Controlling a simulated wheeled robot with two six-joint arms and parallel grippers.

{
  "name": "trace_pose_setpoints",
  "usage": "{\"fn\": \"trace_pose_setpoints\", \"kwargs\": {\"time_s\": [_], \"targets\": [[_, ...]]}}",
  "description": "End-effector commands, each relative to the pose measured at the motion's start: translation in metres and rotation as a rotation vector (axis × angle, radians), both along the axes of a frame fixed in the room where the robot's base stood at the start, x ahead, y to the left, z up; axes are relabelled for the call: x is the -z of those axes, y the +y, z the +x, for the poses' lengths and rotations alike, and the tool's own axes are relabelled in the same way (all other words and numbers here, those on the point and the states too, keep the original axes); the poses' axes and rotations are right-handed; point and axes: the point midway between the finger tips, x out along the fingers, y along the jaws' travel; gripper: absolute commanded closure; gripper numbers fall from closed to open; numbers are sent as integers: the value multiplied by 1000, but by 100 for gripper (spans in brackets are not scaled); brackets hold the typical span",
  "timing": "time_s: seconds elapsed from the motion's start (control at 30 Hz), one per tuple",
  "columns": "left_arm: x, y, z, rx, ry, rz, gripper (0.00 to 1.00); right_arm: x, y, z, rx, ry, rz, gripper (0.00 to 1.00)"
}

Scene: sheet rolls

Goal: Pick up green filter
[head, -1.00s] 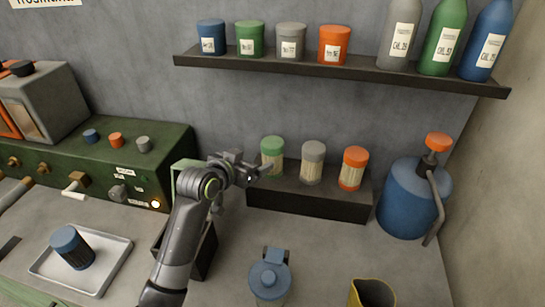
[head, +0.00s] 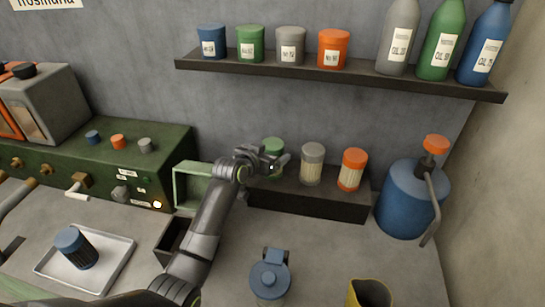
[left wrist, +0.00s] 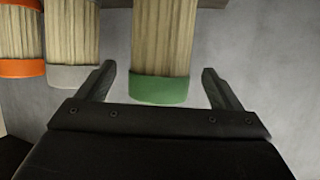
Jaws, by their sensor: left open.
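The green filter (head: 273,146) has a green cap and a pale pleated body. It stands at the left end of the dark low stand, partly hidden by my left gripper. In the left wrist view its green end band (left wrist: 160,90) and pleats lie between the two open fingers, with a gap on each side. My left gripper (head: 280,164) is open in front of the filter and holds nothing. Whether a finger touches it, I cannot tell. My right gripper is not in view.
A grey filter (head: 312,165) and an orange filter (head: 352,170) stand to the right on the same stand (head: 310,203). A shelf (head: 330,76) with jars and bottles hangs above. A blue pump can (head: 405,200) is at right, a blue-lidded jar (head: 269,280) in front.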

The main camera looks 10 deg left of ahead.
Motion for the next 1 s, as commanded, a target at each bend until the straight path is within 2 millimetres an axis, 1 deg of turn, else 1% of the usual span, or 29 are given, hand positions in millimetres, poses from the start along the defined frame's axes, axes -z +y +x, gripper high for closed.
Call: {"fn": "trace_pose_setpoints", "kwargs": {"time_s": [0.03, 0.23, 0.4, 0.6, 1.0], "targets": [[-1, -3, 5, 1, 2, -1, 13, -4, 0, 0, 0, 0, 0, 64], [7, -7, 20, -1, 1, 1, 13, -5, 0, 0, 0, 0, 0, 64], [10, -8, 24, -1, 0, 0, 13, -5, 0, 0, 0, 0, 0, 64], [10, -8, 24, -1, 0, 0, 13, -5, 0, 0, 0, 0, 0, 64], [10, -8, 24, -1, 0, -1, 65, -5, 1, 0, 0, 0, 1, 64]]}}
